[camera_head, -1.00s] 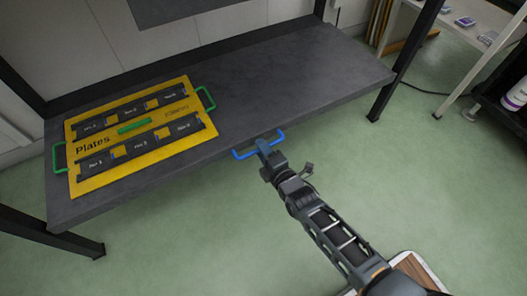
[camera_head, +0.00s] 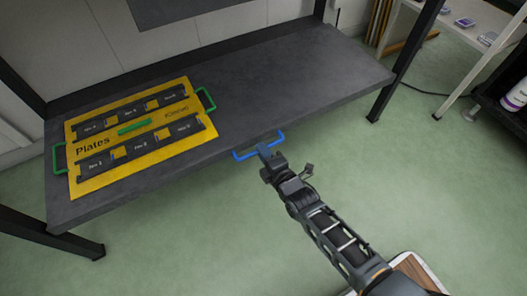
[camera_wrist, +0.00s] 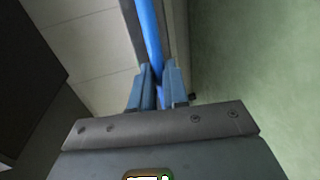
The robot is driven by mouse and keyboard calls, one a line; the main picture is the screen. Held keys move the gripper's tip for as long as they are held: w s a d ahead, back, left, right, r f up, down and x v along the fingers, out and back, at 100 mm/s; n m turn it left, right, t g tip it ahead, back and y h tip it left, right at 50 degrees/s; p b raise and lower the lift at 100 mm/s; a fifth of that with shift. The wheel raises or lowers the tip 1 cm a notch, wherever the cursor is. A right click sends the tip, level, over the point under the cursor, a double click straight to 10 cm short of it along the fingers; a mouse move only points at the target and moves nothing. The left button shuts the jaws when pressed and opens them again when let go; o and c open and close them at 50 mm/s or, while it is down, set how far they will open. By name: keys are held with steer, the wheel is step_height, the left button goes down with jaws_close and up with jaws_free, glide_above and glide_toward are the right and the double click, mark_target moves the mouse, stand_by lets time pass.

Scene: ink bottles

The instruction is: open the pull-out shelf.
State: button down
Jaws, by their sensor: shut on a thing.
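The pull-out shelf (camera_head: 290,75) is a dark grey board between black frame legs. A blue handle (camera_head: 244,155) is fixed to its front edge. My gripper (camera_head: 265,149) is at the handle, with its fingers around the bar. In the wrist view the blue bar (camera_wrist: 150,40) runs down between the two fingers of my gripper (camera_wrist: 158,84), which are shut on it. The part of the bar between the fingertips is mostly hidden.
A yellow "Plates" tray (camera_head: 90,181) with green handles and black holders lies on the shelf's left part. The shelf's right part is bare. Black legs (camera_head: 400,75) stand at its sides. Green floor (camera_head: 200,230) in front is open.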

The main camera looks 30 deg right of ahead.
steer(key=f+p+v, duration=0.3)
steer(key=v, duration=1.1)
steer(key=s+f+p+v, duration=0.1)
steer(key=f+p+v, duration=0.2)
steer(key=v, duration=1.1)
steer(key=shift+s, duration=0.25)
steer(key=c, duration=1.1)
jaws_free()
steer(key=shift+r, duration=0.1)
steer(key=p+v, duration=0.2)
steer(key=v, duration=0.5)
steer(key=shift+s, duration=0.4)
